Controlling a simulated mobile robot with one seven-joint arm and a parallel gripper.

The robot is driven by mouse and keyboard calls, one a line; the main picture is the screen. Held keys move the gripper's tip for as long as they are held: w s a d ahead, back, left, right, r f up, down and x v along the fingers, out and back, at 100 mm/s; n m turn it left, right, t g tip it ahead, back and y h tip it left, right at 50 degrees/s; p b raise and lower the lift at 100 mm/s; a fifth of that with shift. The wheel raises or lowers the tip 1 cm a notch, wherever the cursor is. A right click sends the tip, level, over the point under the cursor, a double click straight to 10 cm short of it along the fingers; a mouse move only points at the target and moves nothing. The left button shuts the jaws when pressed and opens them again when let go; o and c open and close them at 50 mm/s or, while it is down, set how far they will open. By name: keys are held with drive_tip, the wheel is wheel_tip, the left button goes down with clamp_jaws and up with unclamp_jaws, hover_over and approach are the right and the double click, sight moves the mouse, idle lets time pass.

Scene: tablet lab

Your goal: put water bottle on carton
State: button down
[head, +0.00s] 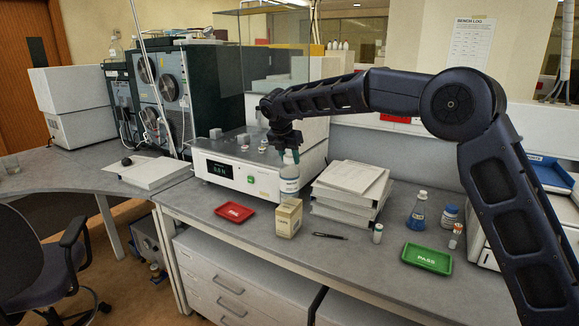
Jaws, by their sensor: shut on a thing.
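The water bottle (289,180) is white with a blue-grey label band and stands upright under my gripper. My gripper (287,150) is shut on its upper end, pointing down. The carton (288,222) is a small cream-tan box upright on the grey bench. In the picture the bottle's lower end meets the carton's top edge. I cannot tell whether it touches the carton, hovers over it or is slightly behind it.
A red tray (234,212) lies left of the carton, and a black pen (329,236) lies to its right. A paper stack (349,194) and a white instrument (223,170) stand close behind. A blue flask (417,212) and green PASS tray (427,259) are farther right.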

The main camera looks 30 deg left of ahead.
sight(290, 165)
drive_tip(key=shift+f, duration=1.85)
drive_tip(key=c, duration=0.9)
unclamp_jaws()
drive_tip(key=v, duration=1.2)
